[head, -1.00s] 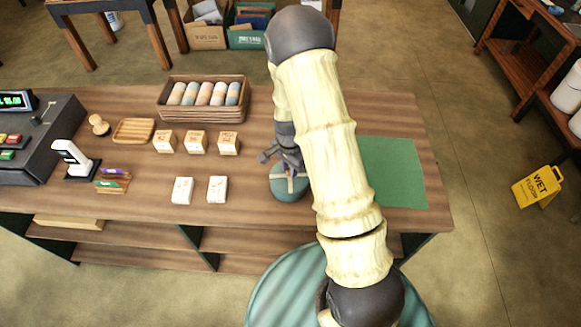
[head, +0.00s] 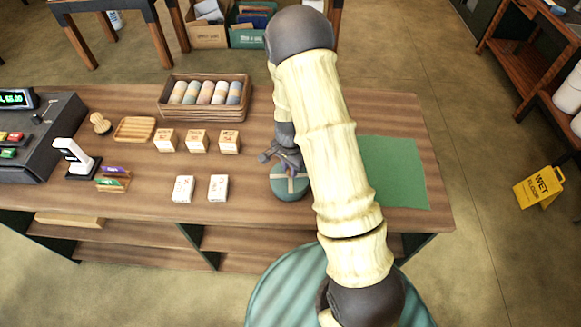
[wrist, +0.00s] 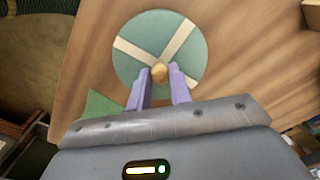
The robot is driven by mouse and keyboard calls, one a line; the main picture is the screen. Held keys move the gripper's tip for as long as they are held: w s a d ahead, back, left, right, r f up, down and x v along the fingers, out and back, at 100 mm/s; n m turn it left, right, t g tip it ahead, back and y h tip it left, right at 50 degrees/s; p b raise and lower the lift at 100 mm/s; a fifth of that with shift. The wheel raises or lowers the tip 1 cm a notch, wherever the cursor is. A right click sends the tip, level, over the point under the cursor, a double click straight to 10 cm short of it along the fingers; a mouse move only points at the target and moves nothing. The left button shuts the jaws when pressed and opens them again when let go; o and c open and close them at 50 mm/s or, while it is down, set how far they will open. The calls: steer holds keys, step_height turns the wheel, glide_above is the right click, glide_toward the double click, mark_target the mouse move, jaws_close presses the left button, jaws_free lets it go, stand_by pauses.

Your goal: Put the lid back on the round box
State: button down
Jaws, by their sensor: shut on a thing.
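The teal lid (wrist: 135,55) is round, with pale crossing bands and a small tan knob (wrist: 158,72) at its centre. In the wrist view the purple fingers of my gripper (wrist: 160,80) stand on either side of the knob and are shut on it. In the head view the lid's banded top and the teal round box (head: 290,193) show together on the counter, under my gripper (head: 284,160). My arm stands close on the right. I cannot tell whether the lid sits fully on the rim or slightly above it.
The wooden counter (head: 150,205) carries a green mat (head: 395,175) to the right, partly behind my arm. Small boxes (head: 197,142) and a wooden tray of rolls (head: 200,113) stand left of the round box. A yellow wet-floor sign (head: 540,188) stands on the floor at right.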

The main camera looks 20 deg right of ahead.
steer(key=c, duration=0.7)
jaws_free()
steer(key=shift+r+p, duration=2.65)
steer(key=shift+r, duration=0.9)
steer(key=shift+c, duration=0.2)
jaws_close()
